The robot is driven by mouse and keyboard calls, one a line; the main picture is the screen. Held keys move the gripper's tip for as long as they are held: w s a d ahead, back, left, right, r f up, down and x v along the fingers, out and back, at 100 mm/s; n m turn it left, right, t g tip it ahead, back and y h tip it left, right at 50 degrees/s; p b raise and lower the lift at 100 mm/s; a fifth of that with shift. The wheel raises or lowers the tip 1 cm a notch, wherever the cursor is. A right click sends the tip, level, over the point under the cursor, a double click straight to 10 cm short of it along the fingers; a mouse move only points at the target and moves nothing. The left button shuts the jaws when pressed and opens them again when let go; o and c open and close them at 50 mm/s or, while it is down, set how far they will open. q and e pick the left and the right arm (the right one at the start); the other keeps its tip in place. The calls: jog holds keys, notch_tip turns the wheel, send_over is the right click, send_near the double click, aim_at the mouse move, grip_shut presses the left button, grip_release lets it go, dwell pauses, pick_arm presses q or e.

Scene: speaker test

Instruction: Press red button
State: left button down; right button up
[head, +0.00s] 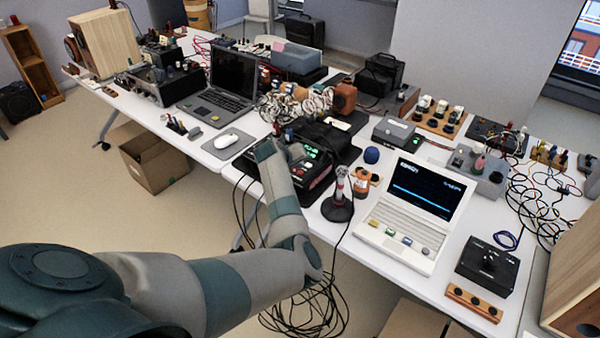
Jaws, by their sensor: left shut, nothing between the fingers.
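A black device (318,172) with green lit parts sits near the front edge of the white table, left of centre in the head view. Small reddish and pale controls show on its front, but they are too small to tell which is the red button. My left arm reaches up from the lower left to this device. My left gripper (291,150) is shut and empty, at the device's left part and partly hiding it. I cannot tell whether it touches the device. My right gripper is not in view.
A black stand with a microphone-like top (340,195) and a white laptop-like device (415,215) stand to the right. A mouse (226,141) and a dark laptop (226,85) lie to the left. Loose cables hang below the table edge. A cardboard box (155,160) is on the floor.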

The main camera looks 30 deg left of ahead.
pick_arm(q)
jog(key=shift+f, duration=0.1)
dwell(0.3)
jog(key=shift+f, duration=0.35)
jog(key=shift+f, duration=0.5)
dwell(0.9)
jog(key=shift+r, duration=0.15)
jog(key=shift+r+p, duration=0.8)
notch_tip(320, 180, up, 6)
jog(key=p, duration=0.6)
dwell(0.5)
